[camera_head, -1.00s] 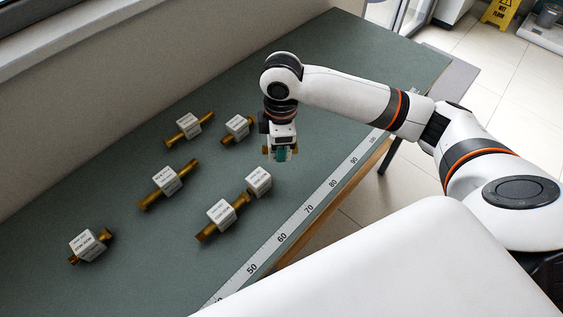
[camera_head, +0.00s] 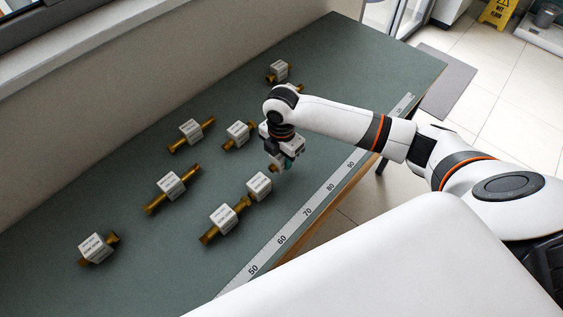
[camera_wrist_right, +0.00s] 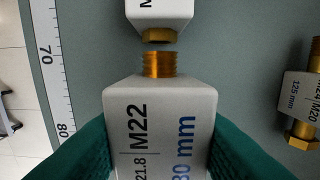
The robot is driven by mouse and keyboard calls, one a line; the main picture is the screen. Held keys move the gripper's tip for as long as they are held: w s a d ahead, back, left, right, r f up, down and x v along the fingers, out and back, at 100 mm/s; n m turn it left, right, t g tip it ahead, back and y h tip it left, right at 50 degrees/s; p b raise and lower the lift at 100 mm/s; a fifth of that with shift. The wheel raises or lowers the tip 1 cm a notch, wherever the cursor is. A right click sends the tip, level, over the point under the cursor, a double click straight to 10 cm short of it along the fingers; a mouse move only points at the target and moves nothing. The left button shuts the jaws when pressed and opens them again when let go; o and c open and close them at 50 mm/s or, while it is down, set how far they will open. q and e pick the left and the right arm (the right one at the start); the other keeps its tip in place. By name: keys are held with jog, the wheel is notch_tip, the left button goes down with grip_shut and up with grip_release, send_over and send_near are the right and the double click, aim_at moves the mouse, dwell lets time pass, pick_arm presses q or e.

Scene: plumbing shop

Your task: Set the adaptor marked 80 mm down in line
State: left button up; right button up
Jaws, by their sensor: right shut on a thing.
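The adaptor marked 80 mm (camera_wrist_right: 158,128), a white block also marked M22 with a brass threaded end, is between the green fingers of my right gripper (camera_wrist_right: 160,155) in the right wrist view. My right gripper (camera_head: 284,164) is shut on it above the bench in the head view, where the fingers and arm mostly hide it. Ahead of its thread is the brass end of another white adaptor (camera_wrist_right: 158,12), close and roughly in line. In the head view that adaptor (camera_head: 259,186) adjoins another adaptor (camera_head: 223,218) in a row. My left gripper is not in view.
A ruler strip (camera_head: 310,215) runs along the bench's front edge. Several loose adaptors lie behind the row, including ones at the left (camera_head: 96,248), the middle (camera_head: 171,185) and the back (camera_head: 279,71). Green bench top (camera_head: 345,60) is clear at the far right.

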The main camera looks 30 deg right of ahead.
aim_at(282, 165)
notch_tip(282, 165, down, 3)
jog(key=shift+s+f+p, duration=0.1)
jog(key=shift+p, duration=0.2)
jog(key=shift+f, duration=0.15)
jog(key=shift+f, duration=0.1)
jog(key=o, duration=1)
jog(key=shift+o, duration=0.2)
notch_tip(282, 165, up, 12)
jog(key=shift+r+b, duration=0.15)
jog(key=shift+b, duration=0.65)
